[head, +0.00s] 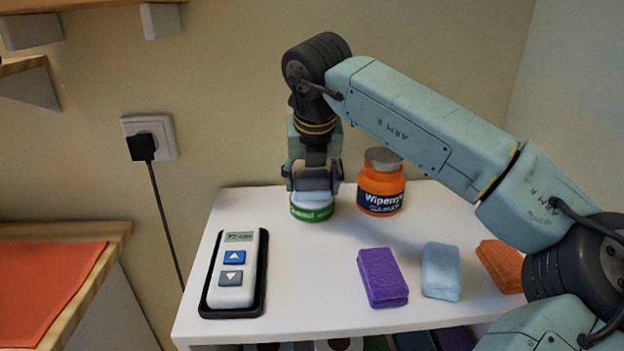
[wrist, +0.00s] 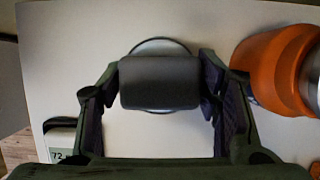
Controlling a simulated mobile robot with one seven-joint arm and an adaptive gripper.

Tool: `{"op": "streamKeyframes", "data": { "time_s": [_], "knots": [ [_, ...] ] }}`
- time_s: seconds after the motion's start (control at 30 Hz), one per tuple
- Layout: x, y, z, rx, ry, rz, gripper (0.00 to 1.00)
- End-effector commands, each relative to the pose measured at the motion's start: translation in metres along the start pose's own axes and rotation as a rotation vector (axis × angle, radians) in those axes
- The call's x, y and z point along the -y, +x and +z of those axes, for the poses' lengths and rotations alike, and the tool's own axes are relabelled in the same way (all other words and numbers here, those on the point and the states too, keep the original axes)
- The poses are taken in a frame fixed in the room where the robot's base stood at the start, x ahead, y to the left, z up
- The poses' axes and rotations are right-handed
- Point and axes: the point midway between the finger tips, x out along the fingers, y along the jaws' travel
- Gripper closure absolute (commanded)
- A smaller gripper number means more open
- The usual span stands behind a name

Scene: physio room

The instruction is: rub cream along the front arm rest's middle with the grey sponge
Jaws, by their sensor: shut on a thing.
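My gripper (head: 313,178) is shut on the grey sponge (wrist: 160,82), a dark grey block between its two fingers in the wrist view. The gripper points down over a small round tub (head: 312,210) with a green band and a pale top, at the back of the white table. In the wrist view, the tub's round rim (wrist: 160,43) shows behind and partly under the sponge. I cannot tell whether the sponge touches the tub's contents. I see no arm rest that I can make out in either view.
An orange jar (head: 381,185) with a grey lid stands close right of the tub. A purple sponge (head: 382,278), a light blue sponge (head: 441,271) and an orange sponge (head: 501,266) lie at the front right. A remote (head: 236,270) lies in a black holder at the left.

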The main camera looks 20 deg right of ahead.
Motion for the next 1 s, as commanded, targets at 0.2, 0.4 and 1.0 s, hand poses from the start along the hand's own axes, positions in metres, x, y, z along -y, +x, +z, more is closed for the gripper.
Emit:
{"op": "streamKeyframes", "data": {
  "time_s": [0.2,0.4,1.0],
  "knots": [
    [0.000,0.002,-0.001,-0.005,0.000,0.000,0.64],
    [0.000,0.002,-0.002,-0.005,-0.001,0.000,0.64],
    [0.000,-0.036,0.015,-0.002,-0.001,0.000,0.65]
  ]
}}
